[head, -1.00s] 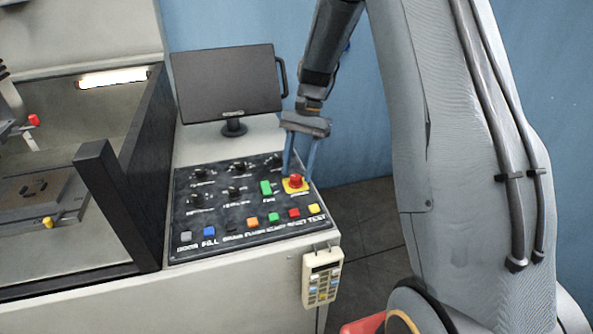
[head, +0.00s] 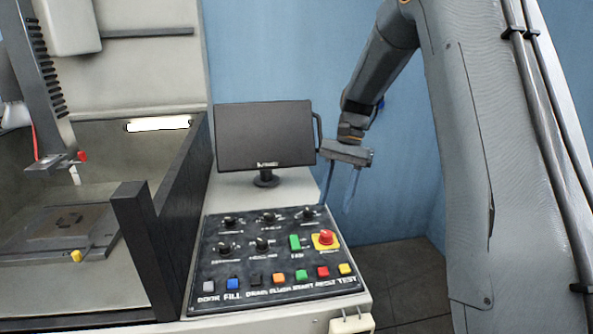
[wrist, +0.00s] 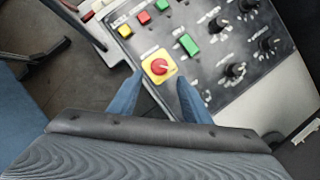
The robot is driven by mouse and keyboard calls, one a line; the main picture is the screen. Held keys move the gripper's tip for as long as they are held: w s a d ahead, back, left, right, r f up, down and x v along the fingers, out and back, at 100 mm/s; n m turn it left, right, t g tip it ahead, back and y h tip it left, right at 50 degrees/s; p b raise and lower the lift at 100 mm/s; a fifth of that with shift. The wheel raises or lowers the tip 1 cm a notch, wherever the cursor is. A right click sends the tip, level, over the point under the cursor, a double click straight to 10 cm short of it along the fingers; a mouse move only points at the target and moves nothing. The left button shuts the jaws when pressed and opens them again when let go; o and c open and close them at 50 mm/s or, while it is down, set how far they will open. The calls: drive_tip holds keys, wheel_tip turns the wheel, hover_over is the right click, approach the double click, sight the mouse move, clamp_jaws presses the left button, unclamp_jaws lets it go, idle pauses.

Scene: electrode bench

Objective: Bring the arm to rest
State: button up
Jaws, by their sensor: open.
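My gripper (head: 338,190) is open and empty, its two blue fingers pointing down above the back right of the black control panel (head: 215,262). It also shows in the wrist view (wrist: 158,100), with the fingers spread apart. The red emergency stop button (head: 326,237) on its yellow plate is just below and in front of the fingers in the head view. In the wrist view the red button (wrist: 159,67) lies ahead, beyond the fingertips, and nothing is between the fingers. My arm comes down from the upper right.
A dark monitor (head: 265,135) stands behind the panel, close to the left of my gripper. An open machine tank with a dark wall (head: 170,225) is on the left. A blue wall (head: 300,50) is behind. Open floor (head: 415,270) lies right of the bench.

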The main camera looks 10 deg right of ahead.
drive_tip(key=s+a+f+n+t+h, duration=0.1)
drive_tip(key=s+n, duration=0.2)
drive_tip(key=s, duration=0.3)
drive_tip(key=s+f+n+t+h, duration=0.1)
drive_tip(key=s+f+n+t, duration=0.1)
drive_tip(key=s, duration=0.5)
drive_tip(key=s+a+f+n+t+h+b, duration=0.1)
drive_tip(key=s+f+n, duration=0.1)
drive_tip(key=s, duration=0.5)
drive_tip(key=shift+s+a+f+n+t, duration=0.25)
drive_tip(key=shift+a+n+t, duration=0.1)
drive_tip(key=shift+n, duration=0.55)
